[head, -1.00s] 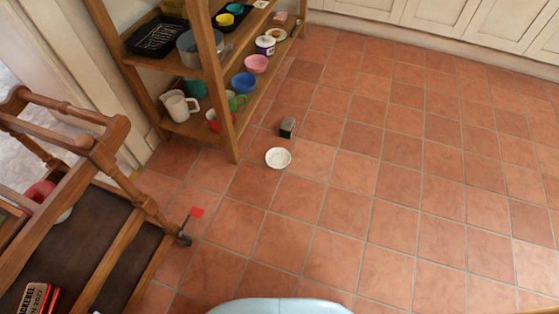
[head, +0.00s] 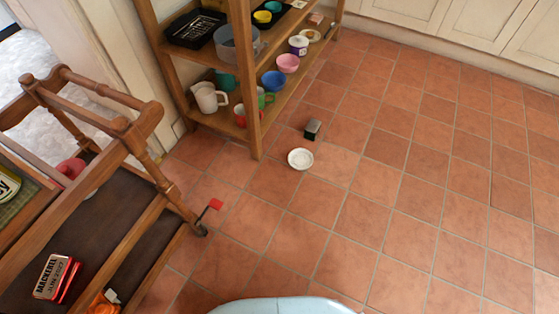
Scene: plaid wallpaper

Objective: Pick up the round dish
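A small round white dish (head: 300,159) lies on the tiled floor just in front of the wooden shelf's near post. A small dark block with a grey top (head: 312,130) stands on the floor right behind it. Neither of my grippers shows in the head view. Only a pale blue rounded part of my own body is at the bottom edge.
A wooden shelf (head: 252,80) holds bowls, mugs and black trays at the upper left. A wooden trolley (head: 140,140) with a red tin (head: 56,277) on it fills the left side. White cabinets (head: 470,27) line the back. The terracotta floor (head: 420,200) is open to the right.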

